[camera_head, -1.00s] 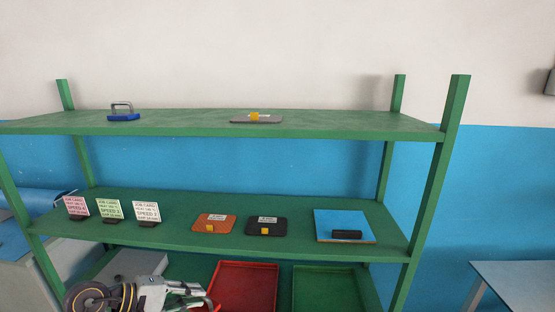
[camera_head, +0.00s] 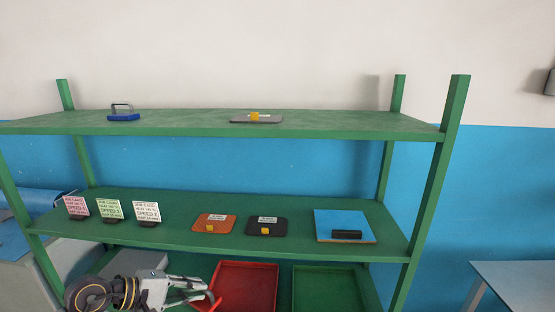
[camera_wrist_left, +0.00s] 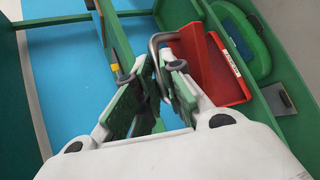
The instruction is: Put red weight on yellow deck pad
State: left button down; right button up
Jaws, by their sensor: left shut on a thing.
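My left gripper (camera_head: 202,290) is low in the head view, in front of the red tray. In the left wrist view its fingers (camera_wrist_left: 152,80) are shut on a bent grey metal handle (camera_wrist_left: 155,44). A small red piece (camera_head: 214,301) shows at its fingertips in the head view, likely the red weight. Its body is hard to tell from the red tray behind. I cannot make out a plainly yellow deck pad. My right gripper is not in view.
The middle shelf (camera_head: 185,228) also holds several job cards (camera_head: 147,212), a black plate (camera_head: 271,231) and a blue board (camera_head: 340,220). A blue weight (camera_head: 123,117) and a grey plate (camera_head: 245,120) are on the top shelf. Red (camera_head: 246,285) and green (camera_head: 325,287) trays are below.

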pick_arm(q)
jog(key=shift+w+d+r, duration=0.25)
jog(key=shift+d+r, duration=0.05)
jog(key=shift+r, duration=0.35)
jog(key=shift+s+a+f, duration=0.2)
jog(key=shift+s+f, duration=0.3)
jog(key=shift+f, duration=0.3)
jog(key=shift+s+a+f, duration=0.15)
jog(key=shift+a+f, duration=0.1)
jog(key=shift+f, duration=0.1)
dwell(1.4)
